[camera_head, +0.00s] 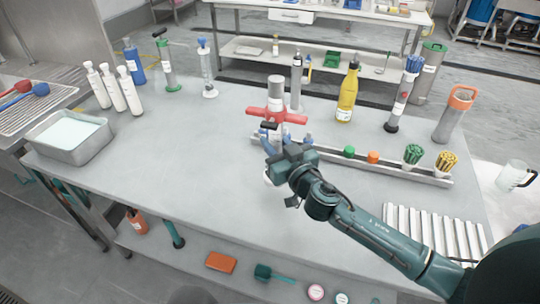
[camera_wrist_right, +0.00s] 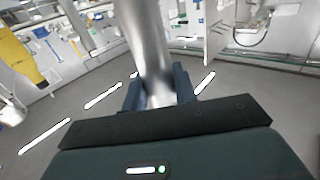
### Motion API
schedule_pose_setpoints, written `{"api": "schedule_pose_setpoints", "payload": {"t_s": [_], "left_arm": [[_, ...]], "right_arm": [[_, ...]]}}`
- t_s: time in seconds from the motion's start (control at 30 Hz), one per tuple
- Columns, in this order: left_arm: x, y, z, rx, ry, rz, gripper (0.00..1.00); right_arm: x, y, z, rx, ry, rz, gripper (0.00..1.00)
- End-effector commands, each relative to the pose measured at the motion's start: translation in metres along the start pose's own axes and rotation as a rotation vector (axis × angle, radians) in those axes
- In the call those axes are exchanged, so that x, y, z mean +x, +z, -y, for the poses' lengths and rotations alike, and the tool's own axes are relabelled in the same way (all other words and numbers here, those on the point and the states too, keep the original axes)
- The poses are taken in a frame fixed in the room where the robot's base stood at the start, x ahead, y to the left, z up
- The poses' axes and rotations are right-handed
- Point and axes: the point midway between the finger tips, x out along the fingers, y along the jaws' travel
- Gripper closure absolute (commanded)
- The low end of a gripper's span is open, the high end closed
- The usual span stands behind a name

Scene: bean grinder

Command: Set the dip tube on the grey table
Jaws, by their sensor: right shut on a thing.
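My right gripper (camera_head: 272,136) is over the middle of the grey table (camera_head: 185,150). In the right wrist view its fingers (camera_wrist_right: 160,92) are shut on a shiny silver tube (camera_wrist_right: 147,40), which I take to be the dip tube. The tube runs from between the fingers to the top of that view, slightly tilted. In the head view the held tube is hard to separate from the gripper and the things behind it, and its gap from the table cannot be told. My left gripper is not in view.
A grey cylinder (camera_head: 276,90) with a red cross-shaped part (camera_head: 276,116) shows just behind the gripper. A yellow bottle (camera_head: 348,92) stands right of it. A long rack (camera_head: 385,167) with small coloured parts lies at right. A metal basin (camera_head: 98,150) is at left. The table's front middle is clear.

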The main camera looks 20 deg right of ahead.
Motion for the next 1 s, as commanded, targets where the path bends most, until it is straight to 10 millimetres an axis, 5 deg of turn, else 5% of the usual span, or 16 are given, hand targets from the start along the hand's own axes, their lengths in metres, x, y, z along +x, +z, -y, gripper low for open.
{"api": "schedule_pose_setpoints", "payload": {"t_s": [0.33, 0.8, 0.83, 1.0], "left_arm": [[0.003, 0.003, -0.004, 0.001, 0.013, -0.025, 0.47], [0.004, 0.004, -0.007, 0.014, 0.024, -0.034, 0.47], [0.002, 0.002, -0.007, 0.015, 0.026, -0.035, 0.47], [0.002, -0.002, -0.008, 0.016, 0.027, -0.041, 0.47]], "right_arm": [[0.001, 0.043, 0.0, 0.0, 0.002, -0.002, 1.0], [0.0, 0.052, 0.0, 0.001, 0.002, -0.004, 1.0], [0.0, 0.051, 0.0, 0.001, 0.002, -0.002, 0.7], [0.0, 0.051, 0.0, 0.0, 0.002, -0.001, 0.56]]}}
